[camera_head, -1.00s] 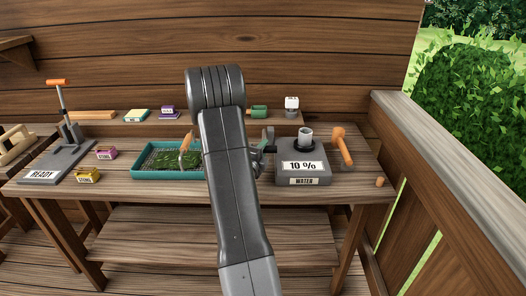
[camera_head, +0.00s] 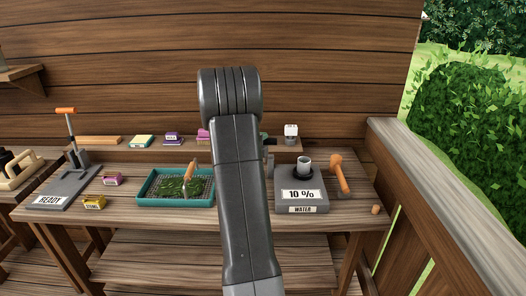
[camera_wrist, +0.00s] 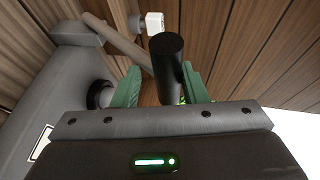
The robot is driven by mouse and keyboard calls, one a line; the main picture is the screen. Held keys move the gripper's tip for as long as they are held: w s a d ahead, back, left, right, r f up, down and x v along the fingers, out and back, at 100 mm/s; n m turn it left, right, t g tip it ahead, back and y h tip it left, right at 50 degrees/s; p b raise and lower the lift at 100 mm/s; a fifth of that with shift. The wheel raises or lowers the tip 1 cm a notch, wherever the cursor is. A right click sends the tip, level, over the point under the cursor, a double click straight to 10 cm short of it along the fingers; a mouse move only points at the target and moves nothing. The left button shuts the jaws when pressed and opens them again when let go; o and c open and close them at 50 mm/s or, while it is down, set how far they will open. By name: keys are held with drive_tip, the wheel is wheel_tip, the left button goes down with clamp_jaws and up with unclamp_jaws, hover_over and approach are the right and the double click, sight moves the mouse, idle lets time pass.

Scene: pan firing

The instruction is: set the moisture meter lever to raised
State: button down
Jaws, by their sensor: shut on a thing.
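The moisture meter (camera_head: 312,207) is a grey box reading "10 %", labelled WATER, with a round cup on top, at the right of the bench. In the wrist view its grey body (camera_wrist: 42,92) fills the left side. A grey lever arm (camera_wrist: 122,42) runs from it to a black cylindrical grip (camera_wrist: 167,58). My gripper (camera_wrist: 162,88) has its green fingers shut on the black grip, one on each side.
A green tray (camera_head: 147,199) of leaves stands left of my arm. A wooden railing (camera_head: 440,190) bounds the right.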

drive_tip(key=shift+w+r, duration=0.4)
drive_tip(key=shift+w, duration=0.1)
drive_tip(key=c, duration=1.1)
unclamp_jaws()
drive_tip(key=shift+c, duration=0.2)
drive_tip(key=shift+w+d+f, duration=0.1)
drive_tip(key=shift+w, duration=0.05)
drive_tip(key=shift+s, duration=0.2)
drive_tip(key=b+v, duration=0.2)
drive_tip(key=v, duration=1.1)
drive_tip(key=shift+s+a+b, duration=0.2)
drive_tip(key=shift+a+b, duration=0.05)
drive_tip(key=shift+b, duration=0.15)
